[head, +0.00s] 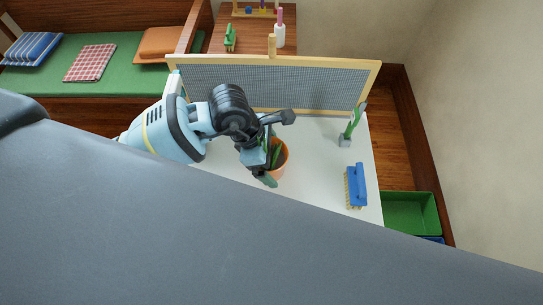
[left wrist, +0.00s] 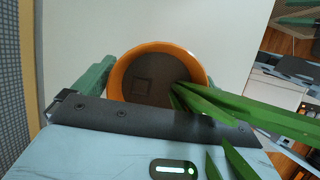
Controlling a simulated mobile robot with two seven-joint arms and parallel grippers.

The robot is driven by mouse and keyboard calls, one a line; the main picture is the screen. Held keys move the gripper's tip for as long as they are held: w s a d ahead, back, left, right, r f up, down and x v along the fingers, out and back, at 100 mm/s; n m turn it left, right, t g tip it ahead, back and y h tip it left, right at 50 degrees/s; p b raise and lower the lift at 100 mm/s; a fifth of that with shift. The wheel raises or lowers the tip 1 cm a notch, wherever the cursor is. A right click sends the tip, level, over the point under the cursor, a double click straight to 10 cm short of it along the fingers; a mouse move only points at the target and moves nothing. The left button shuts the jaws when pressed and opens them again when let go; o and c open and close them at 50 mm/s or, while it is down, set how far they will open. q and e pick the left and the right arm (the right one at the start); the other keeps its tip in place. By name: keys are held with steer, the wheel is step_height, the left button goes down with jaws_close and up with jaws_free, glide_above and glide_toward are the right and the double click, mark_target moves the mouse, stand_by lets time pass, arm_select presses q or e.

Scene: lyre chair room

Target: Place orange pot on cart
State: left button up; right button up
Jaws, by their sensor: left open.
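The orange pot (head: 282,168) stands on the white tabletop (head: 315,180), partly hidden by my left gripper (head: 270,163). In the left wrist view its round orange rim (left wrist: 128,62) faces the camera, with dark soil inside and long green leaves (left wrist: 250,110) reaching right. My left gripper is open and low at the pot. I cannot tell whether the fingers touch the pot. My right gripper is not in view. Nothing in view is clearly a cart.
A mesh panel (head: 300,85) borders the tabletop's far edge. A green bin (head: 408,212) sits beyond the right edge. A dark grey shape covers the lower head view.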

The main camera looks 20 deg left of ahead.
arm_select(q)
steer(key=v, duration=1.1)
steer(key=shift+r+p, duration=0.3)
steer(key=shift+r, duration=0.05)
steer(key=shift+a, duration=0.1)
